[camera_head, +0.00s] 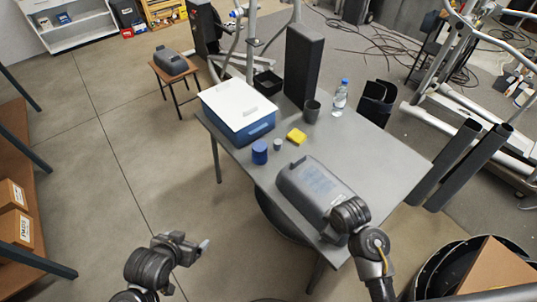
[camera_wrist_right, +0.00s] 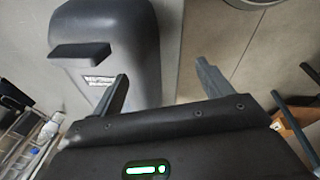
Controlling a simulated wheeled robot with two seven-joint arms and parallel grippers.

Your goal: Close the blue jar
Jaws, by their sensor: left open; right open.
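The blue jar (camera_head: 260,152) stands upright on the grey table, near its left edge, in the head view. A small grey-blue round piece (camera_head: 277,145) sits just right of it; I cannot tell whether it is the jar's lid. My left gripper (camera_head: 193,243) is open and empty, in front of the table's left side and well apart from the jar. My right gripper (camera_wrist_right: 163,84) is open in the right wrist view, beside a dark grey case (camera_wrist_right: 110,50). In the head view the right arm covers the case's near end and its fingers are hidden.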

